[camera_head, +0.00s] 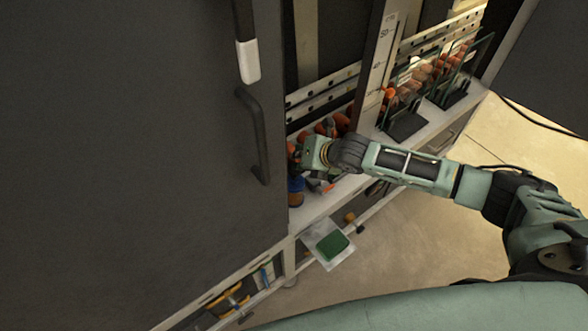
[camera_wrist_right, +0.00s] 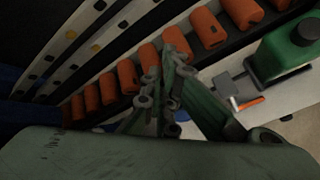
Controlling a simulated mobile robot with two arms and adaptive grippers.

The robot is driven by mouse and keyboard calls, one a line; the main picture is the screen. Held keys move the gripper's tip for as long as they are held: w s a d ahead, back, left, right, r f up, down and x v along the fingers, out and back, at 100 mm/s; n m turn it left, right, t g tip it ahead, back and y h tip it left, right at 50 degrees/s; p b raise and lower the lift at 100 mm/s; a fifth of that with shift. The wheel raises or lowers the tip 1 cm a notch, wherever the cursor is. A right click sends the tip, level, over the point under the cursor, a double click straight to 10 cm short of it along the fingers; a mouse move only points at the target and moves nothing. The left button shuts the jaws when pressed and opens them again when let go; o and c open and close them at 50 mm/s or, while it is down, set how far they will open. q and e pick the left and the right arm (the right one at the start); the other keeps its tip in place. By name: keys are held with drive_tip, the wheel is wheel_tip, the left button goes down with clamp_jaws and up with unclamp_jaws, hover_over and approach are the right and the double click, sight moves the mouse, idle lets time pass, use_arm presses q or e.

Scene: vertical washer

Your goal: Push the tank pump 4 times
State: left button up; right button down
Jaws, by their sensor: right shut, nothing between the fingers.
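My right gripper (camera_head: 306,158) reaches into the cabinet's lower bay in the head view. It is shut and empty; its closed fingers also show in the right wrist view (camera_wrist_right: 168,90). Just below it, at the dark door's edge, is a small blue and brown item (camera_head: 296,192), largely hidden. A bit of blue also shows behind the fingers in the wrist view. I cannot tell for certain which item is the tank pump, or whether the fingers touch anything. My left gripper is not in view.
A large dark door (camera_head: 140,120) with a handle (camera_head: 257,135) stands left of my right gripper. Several orange cylinders (camera_wrist_right: 128,76) line the rail behind it. A green block (camera_head: 332,245) sits on a white plate below. Clear floor (camera_head: 400,260) lies at right.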

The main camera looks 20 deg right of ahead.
drive_tip(key=shift+s+f+b, duration=0.15)
drive_tip(key=shift+f+b, duration=0.45)
drive_tip(key=shift+f, duration=0.55)
idle(0.5)
drive_tip(key=shift+r, duration=0.1)
drive_tip(key=shift+r+p, duration=1.7)
drive_tip(key=shift+p, duration=0.2)
wheel_tip(320, 180, up, 5)
drive_tip(key=p, duration=0.5)
idle(1.1)
